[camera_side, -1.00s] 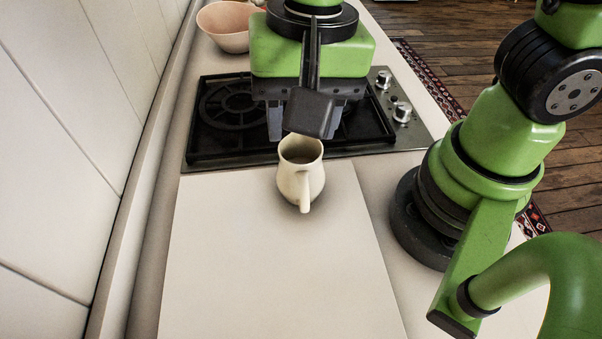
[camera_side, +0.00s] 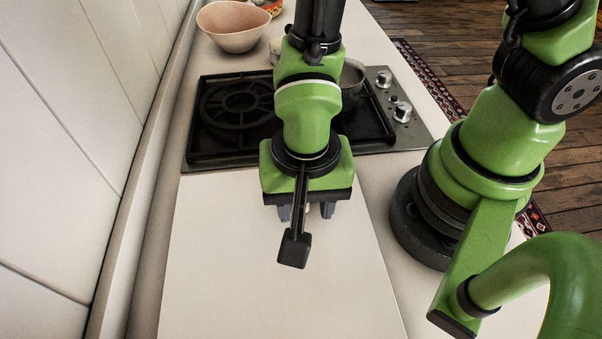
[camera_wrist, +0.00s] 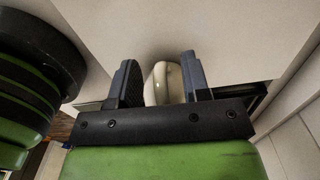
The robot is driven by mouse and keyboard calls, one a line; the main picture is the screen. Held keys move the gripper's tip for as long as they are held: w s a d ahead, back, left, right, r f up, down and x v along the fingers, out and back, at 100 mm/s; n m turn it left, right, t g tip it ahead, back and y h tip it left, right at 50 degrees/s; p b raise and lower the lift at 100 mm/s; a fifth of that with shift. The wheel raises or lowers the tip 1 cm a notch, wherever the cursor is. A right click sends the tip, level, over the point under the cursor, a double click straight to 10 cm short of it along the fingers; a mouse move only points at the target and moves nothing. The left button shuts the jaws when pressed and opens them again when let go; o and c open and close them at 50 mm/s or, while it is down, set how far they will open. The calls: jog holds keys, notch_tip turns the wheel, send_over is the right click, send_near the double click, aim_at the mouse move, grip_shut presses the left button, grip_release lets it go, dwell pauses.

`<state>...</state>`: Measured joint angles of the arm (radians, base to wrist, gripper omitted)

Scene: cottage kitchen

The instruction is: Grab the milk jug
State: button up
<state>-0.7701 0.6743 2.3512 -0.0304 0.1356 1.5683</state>
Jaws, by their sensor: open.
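The cream milk jug (camera_wrist: 161,86) stands between my gripper's two fingers in the wrist view, with a finger on each side. My gripper (camera_wrist: 159,62) is open around it. Whether either finger touches the jug is not clear. In the side view my gripper (camera_side: 306,213) points down over the counter, in front of the stove. There it hides nearly all of the jug; only a small pale patch shows between the fingers.
The black gas stove (camera_side: 230,120) lies behind, with a pot (camera_side: 352,78) on its right side. A pink bowl (camera_side: 232,28) stands at the back left. The pale board (camera_side: 230,270) in front is clear. A white wall (camera_side: 60,150) runs along the left.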

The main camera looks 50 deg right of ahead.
jog(key=shift+f, duration=0.55)
grip_shut()
jog(key=shift+r, duration=0.2)
